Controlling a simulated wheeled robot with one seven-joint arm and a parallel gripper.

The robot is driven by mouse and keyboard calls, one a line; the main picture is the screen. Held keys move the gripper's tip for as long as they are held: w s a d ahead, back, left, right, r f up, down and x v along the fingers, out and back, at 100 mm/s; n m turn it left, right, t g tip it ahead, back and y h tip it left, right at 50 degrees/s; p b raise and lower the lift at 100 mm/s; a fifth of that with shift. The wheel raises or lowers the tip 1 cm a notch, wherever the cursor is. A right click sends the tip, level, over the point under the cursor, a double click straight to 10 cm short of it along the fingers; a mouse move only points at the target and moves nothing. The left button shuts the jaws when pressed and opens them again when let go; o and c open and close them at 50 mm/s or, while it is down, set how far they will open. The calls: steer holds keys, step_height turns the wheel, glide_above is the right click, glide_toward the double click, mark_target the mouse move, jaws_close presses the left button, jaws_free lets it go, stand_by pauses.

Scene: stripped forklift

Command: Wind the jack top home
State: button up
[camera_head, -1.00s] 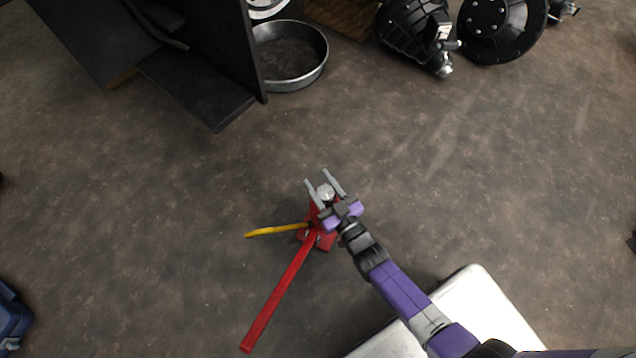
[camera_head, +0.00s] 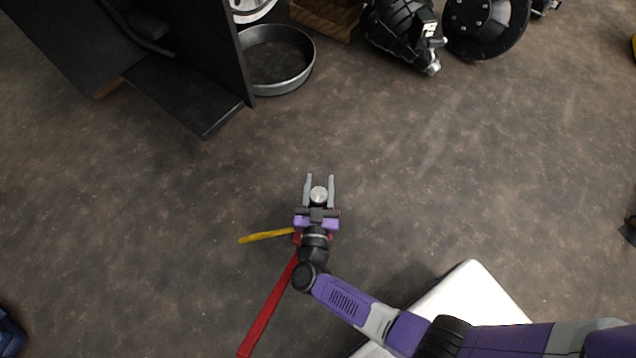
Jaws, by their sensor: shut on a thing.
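The red bottle jack stands on the floor near the middle of the head view, mostly hidden under my gripper and wrist. Its round silver top (camera_head: 319,195) shows between my gripper's fingers. My gripper (camera_head: 319,187) points up the picture, with one grey finger on each side of the top, and is shut on it. The long red handle (camera_head: 268,308) runs from the jack down to the lower left. A shorter yellow bar (camera_head: 266,236) sticks out to the left of the jack.
A dark forklift body (camera_head: 185,85) stands at the upper left, beside a round metal pan (camera_head: 277,85). Dark machine parts (camera_head: 400,35) and a black disc (camera_head: 487,25) lie at the top. A blue object (camera_head: 8,335) sits at the lower-left edge. Floor right of the jack is clear.

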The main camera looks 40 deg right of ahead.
steer(key=shift+r+m+g+h, duration=0.25)
steer(key=shift+m+g+h, duration=0.35)
steer(key=shift+h, duration=0.1)
steer(key=o, duration=1.2)
steer(key=shift+o, duration=1)
steer(key=shift+f, duration=0.1)
step_height(320, 180, up, 20)
steer(key=p, duration=1.2)
steer(key=shift+p, duration=0.3)
step_height(320, 180, up, 15)
steer(key=p, duration=1.4)
